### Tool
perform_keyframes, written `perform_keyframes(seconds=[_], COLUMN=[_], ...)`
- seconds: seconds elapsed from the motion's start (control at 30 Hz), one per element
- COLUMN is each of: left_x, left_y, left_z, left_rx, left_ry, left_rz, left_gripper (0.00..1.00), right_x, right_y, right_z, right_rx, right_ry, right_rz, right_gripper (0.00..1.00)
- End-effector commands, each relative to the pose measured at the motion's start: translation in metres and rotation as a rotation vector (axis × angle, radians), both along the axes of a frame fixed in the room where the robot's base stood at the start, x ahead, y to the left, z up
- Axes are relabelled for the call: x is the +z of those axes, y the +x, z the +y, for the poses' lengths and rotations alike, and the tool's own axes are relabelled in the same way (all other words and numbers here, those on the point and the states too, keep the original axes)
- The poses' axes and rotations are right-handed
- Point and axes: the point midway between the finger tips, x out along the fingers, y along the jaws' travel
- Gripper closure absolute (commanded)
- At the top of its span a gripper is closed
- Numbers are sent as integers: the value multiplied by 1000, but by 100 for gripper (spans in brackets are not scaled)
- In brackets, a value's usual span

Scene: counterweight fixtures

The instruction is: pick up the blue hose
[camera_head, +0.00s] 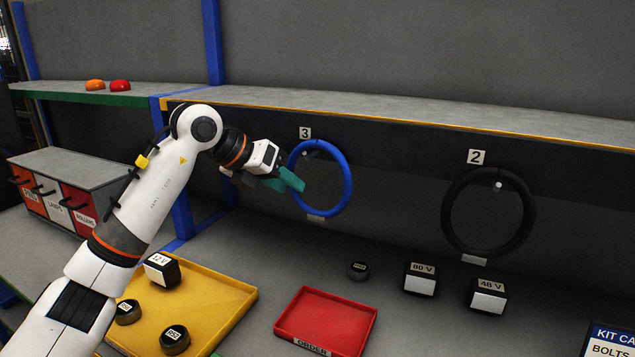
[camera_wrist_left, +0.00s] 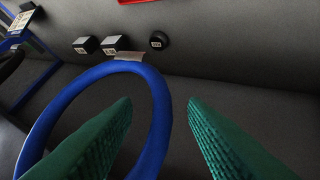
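The blue hose (camera_head: 348,185) is a ring hanging from a peg under the label "3" on the dark panel. My left gripper (camera_head: 294,181) reaches it from the left, with its teal fingers at the ring's left side. In the left wrist view the two green fingers (camera_wrist_left: 160,106) are apart. One side of the blue hose (camera_wrist_left: 157,132) runs through the gap between them, nearer the left finger. Whether a finger touches it I cannot tell. My right gripper is not in view.
A black hose (camera_head: 447,212) hangs under label "2" to the right. Below are a red tray (camera_head: 325,318), a yellow tray (camera_head: 222,312) with parts, black weights (camera_head: 420,280) and a small black puck (camera_head: 358,269). A shelf edge (camera_head: 400,124) runs above the hoses.

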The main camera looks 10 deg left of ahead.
Motion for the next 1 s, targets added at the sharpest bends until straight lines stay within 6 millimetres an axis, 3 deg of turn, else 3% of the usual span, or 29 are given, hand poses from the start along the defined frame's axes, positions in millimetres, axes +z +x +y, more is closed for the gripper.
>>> perform_keyframes(seconds=[0.2, 0.47, 0.7, 1.0], left_x=[-16, -19, -18, -17], left_y=[14, 15, 15, 15], left_z=[-14, -15, -15, -14], left_rx=[-1, 0, 0, 1], left_ry=[-1, 0, 0, -1], left_rz=[2, 1, 0, -2], left_gripper=[61, 61, 100, 100], right_x=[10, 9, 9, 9], right_y=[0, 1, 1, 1], right_z=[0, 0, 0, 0], right_rx=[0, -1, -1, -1], right_ry=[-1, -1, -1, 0], right_rz=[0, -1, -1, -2], right_gripper=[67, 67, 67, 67])
